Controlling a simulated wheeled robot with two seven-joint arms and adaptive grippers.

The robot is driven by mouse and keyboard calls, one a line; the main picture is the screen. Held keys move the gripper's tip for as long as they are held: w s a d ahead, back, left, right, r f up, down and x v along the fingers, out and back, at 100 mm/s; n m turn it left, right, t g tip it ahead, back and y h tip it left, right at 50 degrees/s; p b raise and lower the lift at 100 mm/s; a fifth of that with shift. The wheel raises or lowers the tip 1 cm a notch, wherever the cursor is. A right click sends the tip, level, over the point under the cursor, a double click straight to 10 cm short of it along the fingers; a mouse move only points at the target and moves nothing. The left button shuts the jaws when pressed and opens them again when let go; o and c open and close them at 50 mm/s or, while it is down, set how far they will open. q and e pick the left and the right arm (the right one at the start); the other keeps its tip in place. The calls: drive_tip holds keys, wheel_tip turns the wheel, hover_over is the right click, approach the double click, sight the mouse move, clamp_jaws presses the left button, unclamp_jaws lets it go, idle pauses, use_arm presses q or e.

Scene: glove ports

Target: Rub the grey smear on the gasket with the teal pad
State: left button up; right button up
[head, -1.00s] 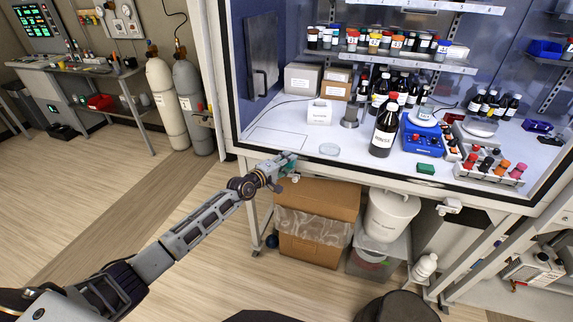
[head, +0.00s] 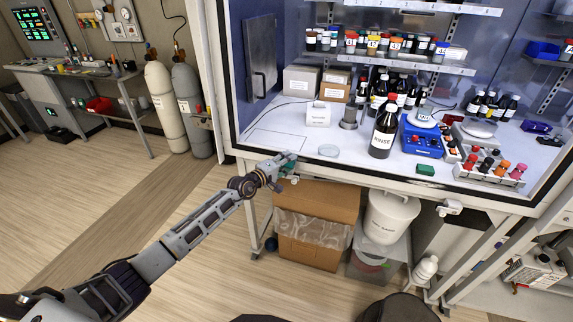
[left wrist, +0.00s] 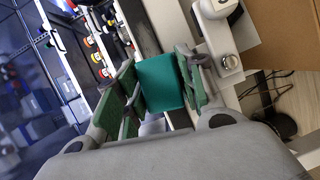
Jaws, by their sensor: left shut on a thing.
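My left gripper (head: 291,163) is at the front lower edge of the bench enclosure, left of its middle. In the left wrist view its green-lined fingers (left wrist: 162,84) are shut on the teal pad (left wrist: 160,82), a flat block held between them. Beyond the pad, a dark strip (left wrist: 140,30) runs between pale frame pieces; it looks like the gasket, but I cannot be sure. I cannot make out a grey smear in either view. I cannot tell whether the pad touches the strip. My right gripper is not in view.
A pale frame rail with a bracket and round knob (left wrist: 228,62) lies beside the gripper. A cardboard box (head: 308,250) and a white bucket (head: 390,215) stand below the bench.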

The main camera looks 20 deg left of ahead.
sight(311, 162)
use_arm(q)
drive_tip(key=shift+d, duration=0.15)
drive_tip(key=shift+d+r+p, duration=0.1)
drive_tip(key=shift+d+p, duration=1.2)
drive_tip(key=shift+p, duration=0.05)
drive_tip(key=shift+s+d+p, duration=0.1)
drive_tip(key=shift+d+p, duration=0.2)
drive_tip(key=shift+d, duration=0.1)
drive_tip(key=shift+d, duration=0.1)
drive_tip(key=shift+d+p, duration=1.1)
drive_tip(key=shift+d, duration=0.6)
